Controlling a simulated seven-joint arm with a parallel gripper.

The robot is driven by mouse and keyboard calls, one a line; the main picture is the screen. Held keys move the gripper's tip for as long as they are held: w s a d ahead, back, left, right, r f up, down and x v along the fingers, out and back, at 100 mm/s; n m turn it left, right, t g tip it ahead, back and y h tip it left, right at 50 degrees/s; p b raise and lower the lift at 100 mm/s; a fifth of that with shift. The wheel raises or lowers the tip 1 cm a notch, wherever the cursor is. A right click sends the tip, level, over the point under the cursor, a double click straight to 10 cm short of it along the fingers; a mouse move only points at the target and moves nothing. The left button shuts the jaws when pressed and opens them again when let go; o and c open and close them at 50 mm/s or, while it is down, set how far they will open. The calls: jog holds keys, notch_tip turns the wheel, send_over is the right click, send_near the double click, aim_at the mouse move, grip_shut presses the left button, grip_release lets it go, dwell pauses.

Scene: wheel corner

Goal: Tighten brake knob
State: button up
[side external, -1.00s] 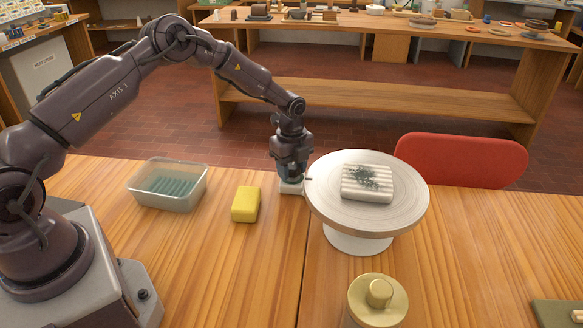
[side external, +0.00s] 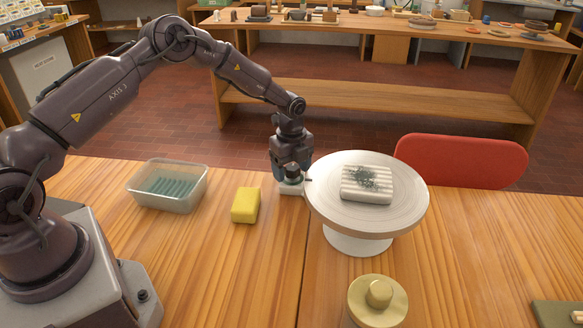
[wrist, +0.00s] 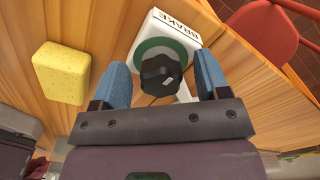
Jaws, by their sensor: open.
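The black lobed brake knob (wrist: 161,74) sits on a white base with a green ring and the word BRAKE (wrist: 175,23), seen in the wrist view. My gripper (wrist: 160,75) is open, with one blue finger on each side of the knob and a visible gap on both sides. In the side external view my gripper (side external: 291,172) points down over the white brake base (side external: 291,188), just left of the turntable, and mostly hides the knob. The white round turntable (side external: 330,207) carries a white ribbed block with dark green marks (side external: 367,184).
A yellow sponge (side external: 245,205) and a clear tub (side external: 168,186) with a ribbed blue-green inside stand to the left. A brass-coloured round lidded object (side external: 378,299) is at the front. A red chair back (side external: 462,160) rises behind the turntable.

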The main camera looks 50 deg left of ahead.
aim_at(292, 166)
notch_tip(292, 166, up, 13)
dwell(0.4)
jog(key=s+d+r+n+t, duration=0.2)
jog(key=s+r+n, duration=0.4)
jog(key=s, duration=0.4)
jog(key=s+d+r+n+t, duration=0.1)
jog(key=s+d+r+n, duration=0.3)
jog(key=s, duration=0.7)
jog(key=s+d+r+n+t, duration=0.2)
jog(key=s+d+r+n, duration=0.1)
jog(key=s+r+n, duration=0.5)
jog(key=shift+s+d+r+n+t, duration=0.3)
jog(key=shift+s+n, duration=0.1)
jog(key=shift+s, duration=0.75)
